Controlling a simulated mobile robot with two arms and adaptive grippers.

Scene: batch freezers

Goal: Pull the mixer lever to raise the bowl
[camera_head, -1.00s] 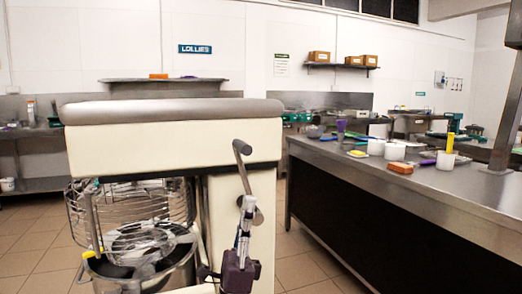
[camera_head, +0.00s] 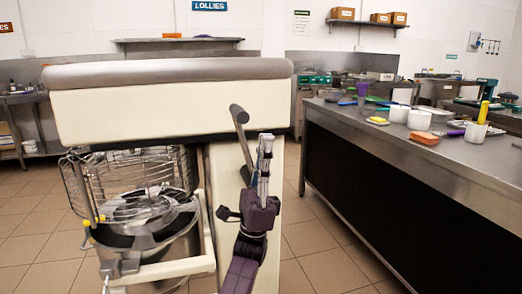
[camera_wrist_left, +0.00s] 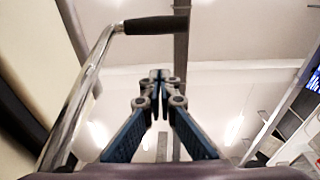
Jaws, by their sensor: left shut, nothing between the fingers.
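The mixer (camera_head: 170,105) is a large cream machine with a grey top, standing close in front of me. Its lever (camera_head: 238,115) is a metal rod with a dark grip, slanting up on the mixer's right side. The steel bowl (camera_head: 165,238) sits low at the left under the wire guard. My left gripper (camera_head: 265,140) is shut and empty, pointing up just right of the lever. In the left wrist view, the lever's black grip (camera_wrist_left: 155,25) lies beyond the shut fingertips (camera_wrist_left: 159,76), with its shiny rod at the left. No grasp on the lever shows.
A long steel counter (camera_head: 460,160) runs along the right, with white pots (camera_head: 419,119), an orange block (camera_head: 423,137) and utensils on it. Tiled floor (camera_head: 325,240) is clear between mixer and counter. A wall shelf with boxes (camera_head: 343,13) is at the back.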

